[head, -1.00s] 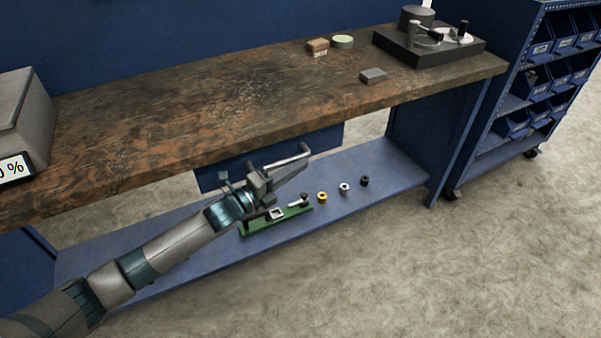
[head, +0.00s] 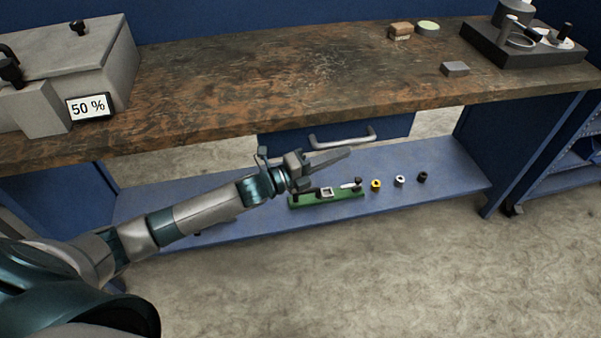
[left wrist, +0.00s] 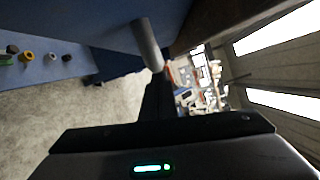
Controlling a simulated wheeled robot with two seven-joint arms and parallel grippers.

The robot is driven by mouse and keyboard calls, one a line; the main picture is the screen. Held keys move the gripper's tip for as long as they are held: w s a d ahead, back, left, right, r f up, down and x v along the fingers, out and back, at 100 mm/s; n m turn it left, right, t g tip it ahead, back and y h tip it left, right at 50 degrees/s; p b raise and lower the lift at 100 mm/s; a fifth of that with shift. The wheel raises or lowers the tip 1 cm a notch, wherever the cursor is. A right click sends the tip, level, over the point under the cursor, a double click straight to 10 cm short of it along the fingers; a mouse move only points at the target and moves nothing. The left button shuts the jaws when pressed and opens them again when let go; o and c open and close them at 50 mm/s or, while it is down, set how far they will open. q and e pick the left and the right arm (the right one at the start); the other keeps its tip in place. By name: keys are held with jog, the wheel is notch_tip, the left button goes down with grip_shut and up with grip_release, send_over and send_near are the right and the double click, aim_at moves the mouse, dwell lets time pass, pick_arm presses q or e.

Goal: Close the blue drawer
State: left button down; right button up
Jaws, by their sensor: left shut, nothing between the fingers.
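The blue drawer (head: 395,126) hangs under the front of the worn bench top, with a grey bar handle (head: 342,137) on its front. How far it stands out is hard to tell from above. My left gripper (head: 345,153) is shut and empty, just below and in front of the handle in the head view, partly covering the drawer's lower left. In the left wrist view the dark fingers (left wrist: 158,98) point at the end of the grey handle (left wrist: 147,44), which is close. I cannot tell if they touch. My right gripper is not in view.
The bench top (head: 250,90) overhangs the drawer. A blue lower shelf (head: 440,165) holds a green board (head: 340,198) and several small rings. A grey box with a "50 %" display (head: 90,107) stands at the left. The floor in front is clear.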

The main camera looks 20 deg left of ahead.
pick_arm(q)
jog(key=v, duration=1.1)
jog(key=shift+s+d+b, duration=0.2)
jog(key=shift+s+b, duration=0.15)
jog(key=shift+s, duration=0.2)
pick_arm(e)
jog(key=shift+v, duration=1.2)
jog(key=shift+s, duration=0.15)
